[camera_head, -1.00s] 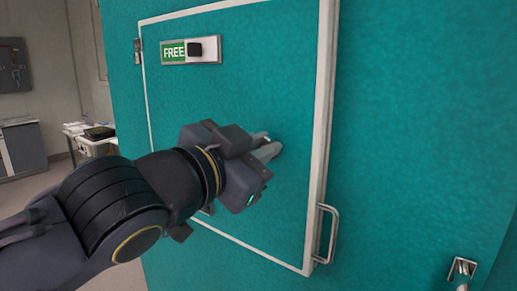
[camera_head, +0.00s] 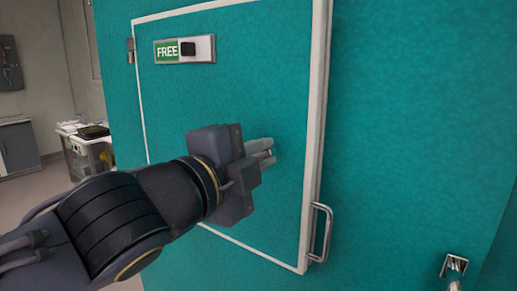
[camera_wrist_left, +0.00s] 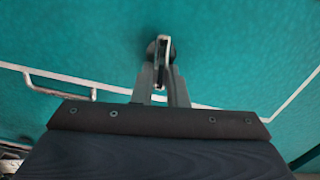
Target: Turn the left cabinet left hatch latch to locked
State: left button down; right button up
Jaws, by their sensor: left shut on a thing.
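The left hatch is a teal panel (camera_head: 225,85) in a white frame on the teal cabinet. My left gripper (camera_head: 268,150) is at the hatch face in the head view, turned about its own axis, with its pale fingers together. In the left wrist view, the fingers (camera_wrist_left: 161,82) are shut on the latch (camera_wrist_left: 164,44), a light metal lever on a dark round base. In the head view the gripper hides the latch. A sign plate with a black knob (camera_head: 188,48) shows green "FREE".
A metal pull handle (camera_head: 321,232) stands out at the hatch's lower right edge. Another metal fitting (camera_head: 453,264) is at the lower right. A bench with items (camera_head: 88,140) stands in the room at left.

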pick_arm(q)
jog(key=shift+f+m, duration=0.2)
jog(key=shift+m, duration=0.8)
jog(key=c, duration=1.4)
grip_release()
jog(key=shift+c, duration=0.2)
jog(key=shift+s, duration=0.1)
jog(key=v, duration=0.7)
jog(key=shift+s+a+p, duration=0.25)
jog(key=shift+p, duration=0.15)
jog(key=shift+f, duration=0.1)
